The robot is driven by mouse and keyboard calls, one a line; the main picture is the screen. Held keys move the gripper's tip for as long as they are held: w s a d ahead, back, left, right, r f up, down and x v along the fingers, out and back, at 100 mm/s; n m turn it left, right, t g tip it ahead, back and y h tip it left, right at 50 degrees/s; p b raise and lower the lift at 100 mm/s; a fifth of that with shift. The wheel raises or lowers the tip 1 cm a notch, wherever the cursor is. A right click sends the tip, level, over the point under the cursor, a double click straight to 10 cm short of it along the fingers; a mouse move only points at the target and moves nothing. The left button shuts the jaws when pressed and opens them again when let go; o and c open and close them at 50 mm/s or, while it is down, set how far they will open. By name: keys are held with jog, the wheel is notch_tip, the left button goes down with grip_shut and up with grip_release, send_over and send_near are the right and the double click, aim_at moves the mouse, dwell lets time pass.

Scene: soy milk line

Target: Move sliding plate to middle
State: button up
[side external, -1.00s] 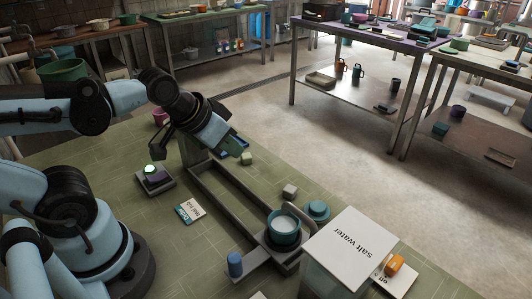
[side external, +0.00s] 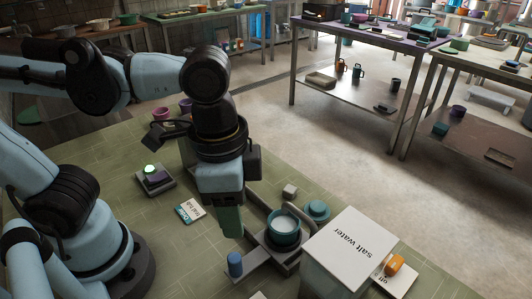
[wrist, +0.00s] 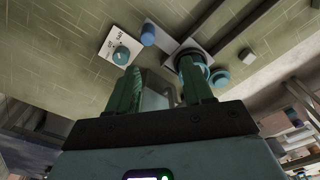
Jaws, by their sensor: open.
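The grey sliding plate (side external: 259,257) sits at the near end of a grey rail frame (side external: 262,212) in the side view. A blue cylindrical handle (side external: 235,264) stands upright on its left part. A teal pot (side external: 284,234) of white liquid stands on its right part. My gripper (side external: 230,228) points down, open and empty, just left of the pot and beyond the handle. My arm hides much of the rail. In the wrist view, the handle (wrist: 147,36) and plate (wrist: 182,46) lie beyond my open fingers (wrist: 159,67). A finger partly covers the pot (wrist: 194,72).
A salt water box (side external: 350,252) stands close right of the plate. A teal lid (side external: 318,209) and a small pale block (side external: 290,190) lie right of the rail. A green-lit button box (side external: 156,180) and a label card (side external: 190,210) lie left. Open tabletop is at front left.

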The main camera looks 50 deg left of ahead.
aim_at(234, 257)
jog(key=shift+m+g, duration=0.3)
jog(key=shift+m, duration=0.2)
jog(key=shift+s+d+f, duration=0.15)
jog(key=shift+s+f, duration=0.1)
jog(key=shift+f, duration=1.7)
jog(key=shift+s+d+f, duration=0.2)
jog(key=shift+s+f, duration=0.1)
jog(key=shift+f, duration=1.6)
jog(key=shift+s+d+f, duration=0.15)
jog(key=shift+s+f, duration=0.1)
jog(key=shift+f, duration=1.7)
grip_shut()
